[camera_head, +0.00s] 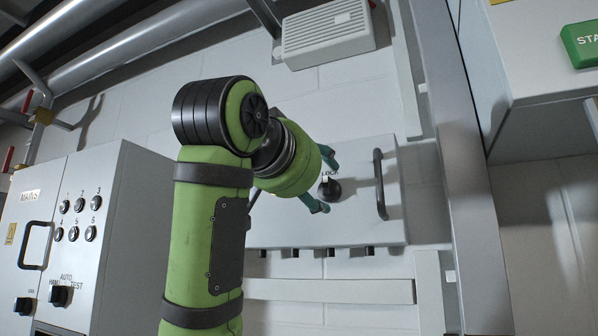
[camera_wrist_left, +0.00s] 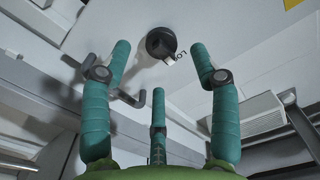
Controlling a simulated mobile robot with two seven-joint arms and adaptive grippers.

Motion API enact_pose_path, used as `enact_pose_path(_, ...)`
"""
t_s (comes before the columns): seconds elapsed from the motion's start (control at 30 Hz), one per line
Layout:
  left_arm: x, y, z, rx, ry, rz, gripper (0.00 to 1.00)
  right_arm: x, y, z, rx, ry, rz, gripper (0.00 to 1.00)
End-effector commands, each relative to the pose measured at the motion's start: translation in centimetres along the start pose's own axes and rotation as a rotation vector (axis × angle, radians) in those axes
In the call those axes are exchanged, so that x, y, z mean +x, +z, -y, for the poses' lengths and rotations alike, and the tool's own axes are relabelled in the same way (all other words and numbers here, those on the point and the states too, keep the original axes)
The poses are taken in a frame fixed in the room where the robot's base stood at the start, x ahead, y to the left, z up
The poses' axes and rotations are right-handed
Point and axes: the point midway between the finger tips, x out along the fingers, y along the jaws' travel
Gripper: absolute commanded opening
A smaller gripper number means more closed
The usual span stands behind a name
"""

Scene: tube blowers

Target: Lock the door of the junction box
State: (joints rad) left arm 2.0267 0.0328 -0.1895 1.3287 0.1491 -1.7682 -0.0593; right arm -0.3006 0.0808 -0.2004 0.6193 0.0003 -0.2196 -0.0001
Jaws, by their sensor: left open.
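The pale grey junction box (camera_head: 285,228) is on the white wall in the middle of the head view, and its door looks closed. A round black lock knob (camera_head: 331,190) is on the door, just below the word LOCK. A dark door handle (camera_head: 380,184) stands to its right. The knob (camera_wrist_left: 161,43) also shows in the left wrist view, with a pale mark on the side toward the label. My left gripper (camera_head: 323,182) is open, its teal fingers spread in front of the knob. The knob appears between the fingertips, with no clear contact. My right gripper is out of view.
A grey MAINS cabinet (camera_head: 118,190) with several switches stands at the left. A ribbed box (camera_head: 328,35) is above the junction box. A metal post (camera_head: 462,170) and a cabinet with a green START button (camera_head: 582,42) are on the right.

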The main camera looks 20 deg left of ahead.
Motion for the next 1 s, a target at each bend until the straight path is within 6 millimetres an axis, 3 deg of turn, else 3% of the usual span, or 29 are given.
enact_pose_path(0.2,-4.6,0.0,0.0,0.0,-0.001,-0.003,0.61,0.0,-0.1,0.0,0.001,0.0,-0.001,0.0)
enact_pose_path(0.4,-6.7,0.1,0.0,0.0,0.0,0.002,0.61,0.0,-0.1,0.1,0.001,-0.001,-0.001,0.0)
enact_pose_path(1.0,-7.0,0.1,0.0,0.0,0.001,0.003,0.61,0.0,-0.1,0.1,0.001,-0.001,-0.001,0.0)
